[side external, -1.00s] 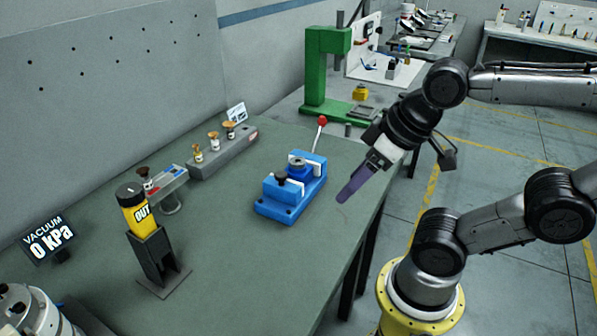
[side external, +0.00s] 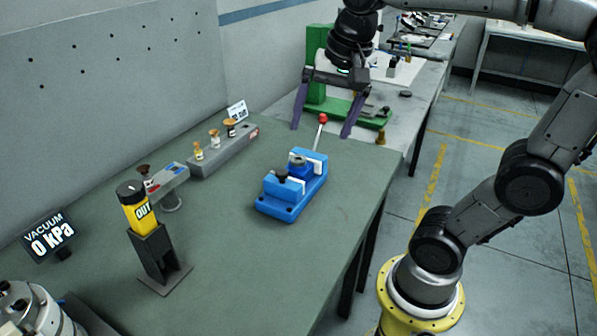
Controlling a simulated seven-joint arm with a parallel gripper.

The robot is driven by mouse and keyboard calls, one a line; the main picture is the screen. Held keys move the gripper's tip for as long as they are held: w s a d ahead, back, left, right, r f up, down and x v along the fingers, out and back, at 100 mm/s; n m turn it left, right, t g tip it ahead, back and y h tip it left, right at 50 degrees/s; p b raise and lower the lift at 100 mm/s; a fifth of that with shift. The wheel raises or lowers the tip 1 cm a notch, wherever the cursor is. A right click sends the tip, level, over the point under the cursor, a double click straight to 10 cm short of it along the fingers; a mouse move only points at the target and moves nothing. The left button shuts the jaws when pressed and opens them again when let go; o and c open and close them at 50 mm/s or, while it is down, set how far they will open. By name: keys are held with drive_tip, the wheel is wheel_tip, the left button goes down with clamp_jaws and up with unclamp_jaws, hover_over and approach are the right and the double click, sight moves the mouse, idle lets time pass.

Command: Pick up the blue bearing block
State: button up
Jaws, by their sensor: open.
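The blue bearing block (side external: 301,171), a darker blue piece with a grey metal ring on top, sits in a brighter blue clamp fixture (side external: 277,208) on the green table. White jaw faces show beside it, and a dark round knob (side external: 281,175) stands at its near side and partly hides it. My gripper (side external: 320,132) is open and empty, its two purple fingers spread wide and pointing down. In the picture it is above and behind the fixture, apart from the block.
A lever with a red ball (side external: 322,118) rises from the fixture's far end, in line with the gap between my fingers. A green press (side external: 316,92) stands behind. A grey rack with several suction cups (side external: 225,152) and a yellow OUT tube (side external: 139,211) are left.

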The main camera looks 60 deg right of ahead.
drive_tip(key=w+d+f+m+g, duration=0.2)
drive_tip(key=w+d+m, duration=0.35)
drive_tip(key=w, duration=0.25)
drive_tip(key=g, duration=0.1)
hover_over(298, 158)
wheel_tip(298, 158, down, 4)
drive_tip(key=f, duration=0.7)
drive_tip(key=shift+s+f, duration=0.2)
drive_tip(key=shift+s, duration=0.2)
drive_tip(key=shift+w+f, duration=0.15)
drive_tip(key=shift+f, duration=1.25)
drive_tip(key=shift+w+f, duration=0.15)
drive_tip(key=shift+f, duration=1.25)
drive_tip(key=shift+r, duration=0.1)
clamp_jaws()
